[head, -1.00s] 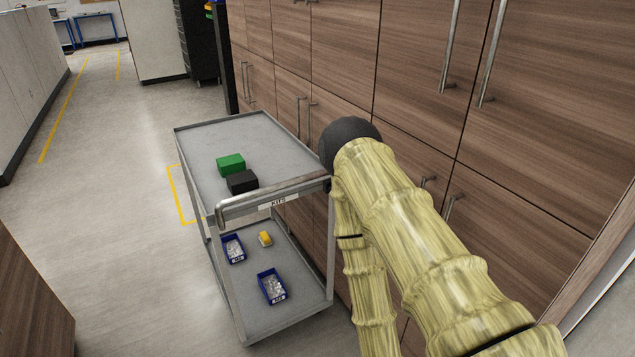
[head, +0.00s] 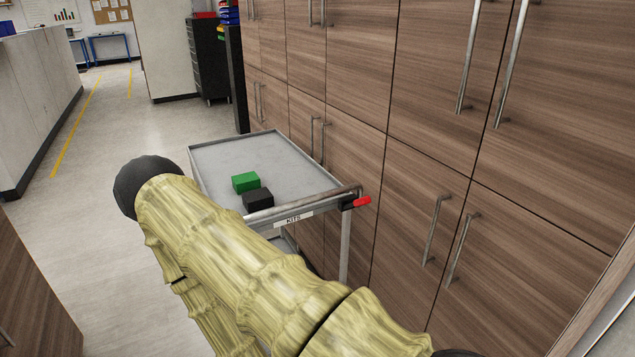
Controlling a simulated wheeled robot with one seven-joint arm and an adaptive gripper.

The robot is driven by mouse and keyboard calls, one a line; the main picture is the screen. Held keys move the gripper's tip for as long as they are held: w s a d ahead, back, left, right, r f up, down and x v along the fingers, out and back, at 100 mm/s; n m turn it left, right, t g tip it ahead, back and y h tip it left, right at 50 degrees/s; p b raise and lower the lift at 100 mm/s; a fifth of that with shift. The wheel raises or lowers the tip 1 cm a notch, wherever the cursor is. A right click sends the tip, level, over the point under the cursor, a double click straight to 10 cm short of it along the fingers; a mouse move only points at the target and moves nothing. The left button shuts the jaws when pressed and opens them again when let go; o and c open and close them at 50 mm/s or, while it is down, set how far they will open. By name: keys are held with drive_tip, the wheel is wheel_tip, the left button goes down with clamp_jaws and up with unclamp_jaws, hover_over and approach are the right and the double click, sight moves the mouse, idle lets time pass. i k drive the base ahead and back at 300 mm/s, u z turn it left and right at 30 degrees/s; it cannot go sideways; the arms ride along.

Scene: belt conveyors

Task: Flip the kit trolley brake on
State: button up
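The kit trolley (head: 225,157) is a grey metal cart with a "KITS" label (head: 293,219) below its near handle bar. A red lever with a black mount (head: 361,202) sticks out at the right end of that handle. I take it for the brake, and it points to the right. My bamboo-textured arm crosses in front of the trolley's near left side and hides most of its lower shelf. The arm's dark round joint is left of the trolley. My gripper is not in view.
A green box (head: 245,182) and a black box (head: 258,199) lie on the trolley's top shelf. Tall wooden cabinets (head: 450,170) with bar handles stand close along the trolley's right side. Open floor (head: 100,180) with yellow lines lies to the left.

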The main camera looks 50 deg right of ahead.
sight(366, 200)
drive_tip(key=i, duration=0.65)
drive_tip(key=z, duration=1.75)
